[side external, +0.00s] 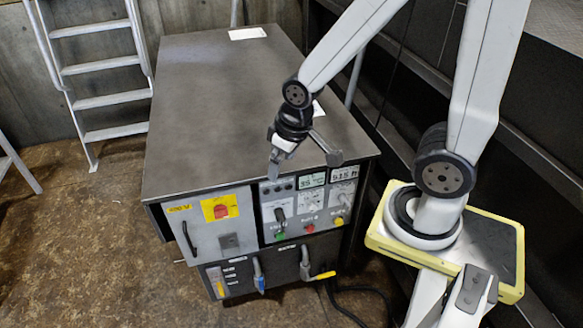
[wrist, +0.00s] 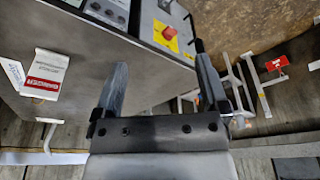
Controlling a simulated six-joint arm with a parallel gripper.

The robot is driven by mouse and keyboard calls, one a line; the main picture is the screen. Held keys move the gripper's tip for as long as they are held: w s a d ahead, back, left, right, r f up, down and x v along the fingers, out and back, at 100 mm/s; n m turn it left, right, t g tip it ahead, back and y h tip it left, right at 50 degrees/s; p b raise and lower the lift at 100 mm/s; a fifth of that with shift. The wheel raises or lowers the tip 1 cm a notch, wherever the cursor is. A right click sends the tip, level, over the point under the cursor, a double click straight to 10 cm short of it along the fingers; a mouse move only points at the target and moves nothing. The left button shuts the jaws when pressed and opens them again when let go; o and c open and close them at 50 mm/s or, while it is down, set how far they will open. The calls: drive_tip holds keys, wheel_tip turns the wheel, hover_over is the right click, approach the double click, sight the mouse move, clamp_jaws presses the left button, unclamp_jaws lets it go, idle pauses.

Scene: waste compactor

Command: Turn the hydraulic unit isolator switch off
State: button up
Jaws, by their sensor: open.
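A red rotary switch (side external: 221,211) sits on a square yellow plate on the left front door of a grey cabinet. It also shows in the wrist view (wrist: 170,33), beyond and between my fingers. Its exact handle position is too small to tell. My gripper (side external: 303,168) is open and empty by the upper front of the cabinet, near the control panel. In the side view it is up and to the right of the switch, apart from it. In the wrist view my gripper (wrist: 158,55) has its two fingers wide apart.
The control panel (side external: 310,207) has displays, a black lever and coloured buttons. A black door handle (side external: 189,240) is left of the switch. Valve levers (side external: 258,276) stick out below. The cabinet top (side external: 215,100) is mostly clear. A white ladder (side external: 105,70) stands behind left.

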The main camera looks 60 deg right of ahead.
drive_tip(key=w+a+r+m+t+h, duration=0.25)
drive_tip(key=w+a+t, duration=0.2)
drive_tip(key=w, duration=0.45)
drive_tip(key=w+a+r+m+t+h, duration=0.2)
drive_tip(key=w+a+m+t, duration=0.15)
drive_tip(key=w+t, duration=0.4)
drive_tip(key=s+f+m+g+h, duration=0.1)
drive_tip(key=s+m+g+h, duration=0.15)
drive_tip(key=h, duration=0.55)
wheel_tip(320, 180, down, 31)
drive_tip(key=shift+s+r+t, duration=0.15)
drive_tip(key=shift+s+t, duration=0.05)
drive_tip(key=shift+t, duration=0.15)
